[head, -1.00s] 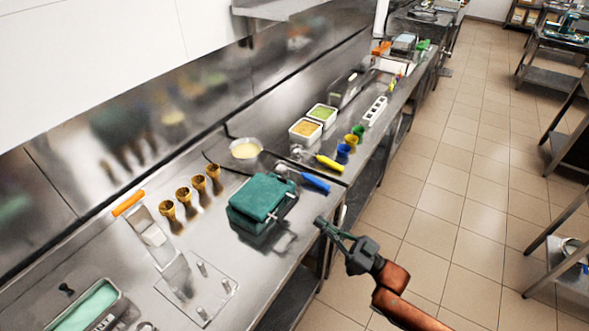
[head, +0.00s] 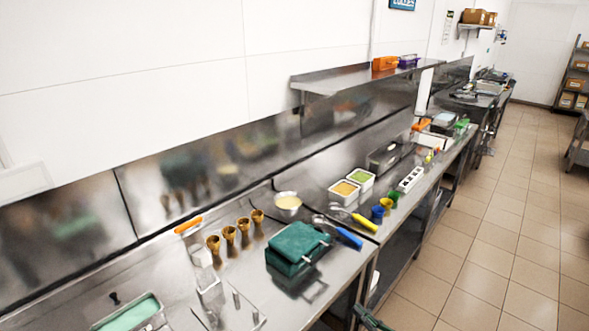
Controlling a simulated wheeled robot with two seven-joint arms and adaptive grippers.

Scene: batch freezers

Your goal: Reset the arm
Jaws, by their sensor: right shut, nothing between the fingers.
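My right gripper (head: 371,320) shows only in part at the bottom edge of the head view, just off the front edge of the counter. Its fingers are shut with nothing between them. The rest of that arm is below the picture. My left gripper is not in view.
The steel counter (head: 338,262) holds a teal box-shaped appliance (head: 291,247), several cones (head: 229,236), a bowl (head: 288,202), blue (head: 349,238) and yellow (head: 364,222) handled scoops, and a tub of teal stuff (head: 128,315). A wall shelf (head: 340,79) hangs above. The tiled floor (head: 487,270) at right is clear.

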